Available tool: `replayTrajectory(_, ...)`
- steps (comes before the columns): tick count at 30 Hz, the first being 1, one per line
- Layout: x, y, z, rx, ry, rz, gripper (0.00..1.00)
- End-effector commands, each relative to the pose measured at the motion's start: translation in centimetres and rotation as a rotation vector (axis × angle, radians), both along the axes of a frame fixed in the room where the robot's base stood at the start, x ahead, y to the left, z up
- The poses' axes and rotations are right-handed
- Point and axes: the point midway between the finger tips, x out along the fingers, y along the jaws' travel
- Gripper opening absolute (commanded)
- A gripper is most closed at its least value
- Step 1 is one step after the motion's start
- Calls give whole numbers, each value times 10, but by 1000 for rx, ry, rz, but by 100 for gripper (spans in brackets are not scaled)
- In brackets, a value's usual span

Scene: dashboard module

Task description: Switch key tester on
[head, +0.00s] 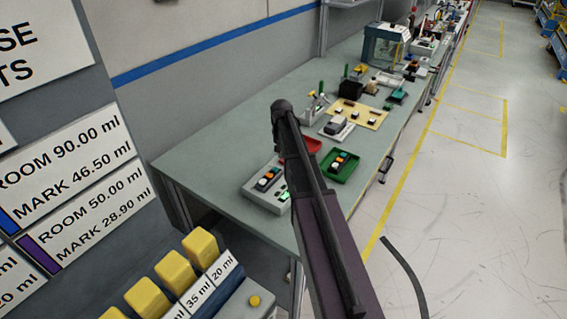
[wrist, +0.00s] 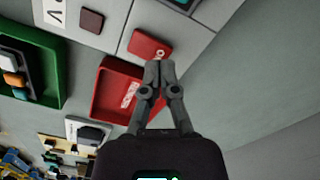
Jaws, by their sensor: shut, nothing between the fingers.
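The key tester (head: 253,194) is a pale grey box at the near end of the bench, with dark, orange and white keys and a green-lit spot; my arm partly covers it. In the wrist view its pale panel (wrist: 192,42) fills the top, with a red rocker switch (wrist: 146,42) that bears a small white ring mark at its right end. My gripper (wrist: 158,68) is shut and empty. Its fingertips appear just below the switch's marked end in the picture; I cannot tell whether they touch it.
A red tray (wrist: 105,92) with a white label lies beside the tester. A green tray (wrist: 48,55) holding orange and white keys is next to it, also in the head view (head: 352,157). Several devices stand farther along the bench (head: 230,140). A small dark red square (wrist: 92,20) is on the panel.

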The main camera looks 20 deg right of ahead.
Motion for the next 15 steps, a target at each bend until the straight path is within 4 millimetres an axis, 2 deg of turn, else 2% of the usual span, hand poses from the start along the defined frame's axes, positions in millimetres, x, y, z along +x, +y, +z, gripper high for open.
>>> replayTrajectory(15,0,0,-6,0,0,0,0)
